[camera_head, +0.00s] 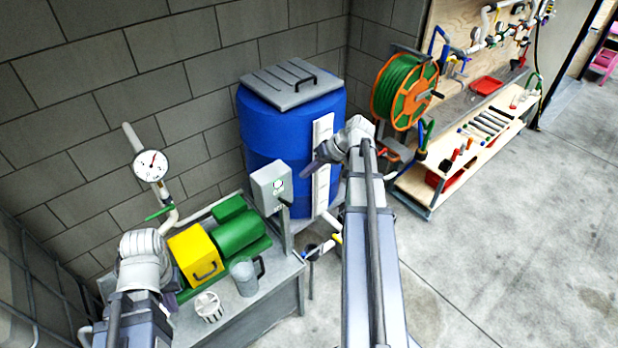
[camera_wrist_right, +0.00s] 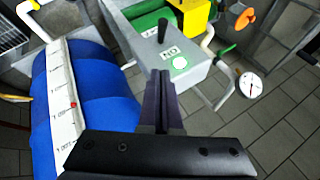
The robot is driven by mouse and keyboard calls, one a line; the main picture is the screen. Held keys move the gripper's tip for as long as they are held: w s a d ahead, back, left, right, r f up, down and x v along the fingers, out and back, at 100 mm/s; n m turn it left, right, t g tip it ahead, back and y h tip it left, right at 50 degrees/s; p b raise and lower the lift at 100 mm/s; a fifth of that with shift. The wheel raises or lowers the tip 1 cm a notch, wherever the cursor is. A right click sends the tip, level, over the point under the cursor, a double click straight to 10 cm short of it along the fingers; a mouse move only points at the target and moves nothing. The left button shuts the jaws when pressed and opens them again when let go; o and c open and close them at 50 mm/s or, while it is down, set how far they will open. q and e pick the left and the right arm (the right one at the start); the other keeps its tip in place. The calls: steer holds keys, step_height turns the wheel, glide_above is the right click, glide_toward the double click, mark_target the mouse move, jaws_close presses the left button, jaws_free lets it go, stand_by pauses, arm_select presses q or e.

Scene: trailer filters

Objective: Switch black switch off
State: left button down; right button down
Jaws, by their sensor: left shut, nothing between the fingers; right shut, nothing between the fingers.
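A grey switch box (camera_head: 268,187) stands on a post at the bench's right end, in front of the blue barrel. It also shows in the right wrist view (camera_wrist_right: 150,72), with a black switch lever (camera_wrist_right: 162,30) beside an upside-down ON label and a round pale green button (camera_wrist_right: 180,62). My right gripper (camera_head: 308,169) is shut and empty, to the right of the box and a little above it. In the right wrist view its fingers (camera_wrist_right: 162,76) point at the box; contact cannot be told. My left arm is at lower left; its fingers are hidden.
The blue barrel (camera_head: 262,125) stands behind the box. The bench holds a yellow box with green cylinders (camera_head: 195,252), a grey jug (camera_head: 243,278) and a white strainer (camera_head: 208,307). A pressure gauge (camera_head: 150,166) is at left.

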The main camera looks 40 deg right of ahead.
mark_target(284, 202)
steer(key=w+a+f+b, duration=0.1)
steer(key=a+f+b, duration=0.4)
steer(key=f+b, duration=0.2)
steer(key=shift+w+f, duration=0.35)
steer(key=shift+f, duration=0.35)
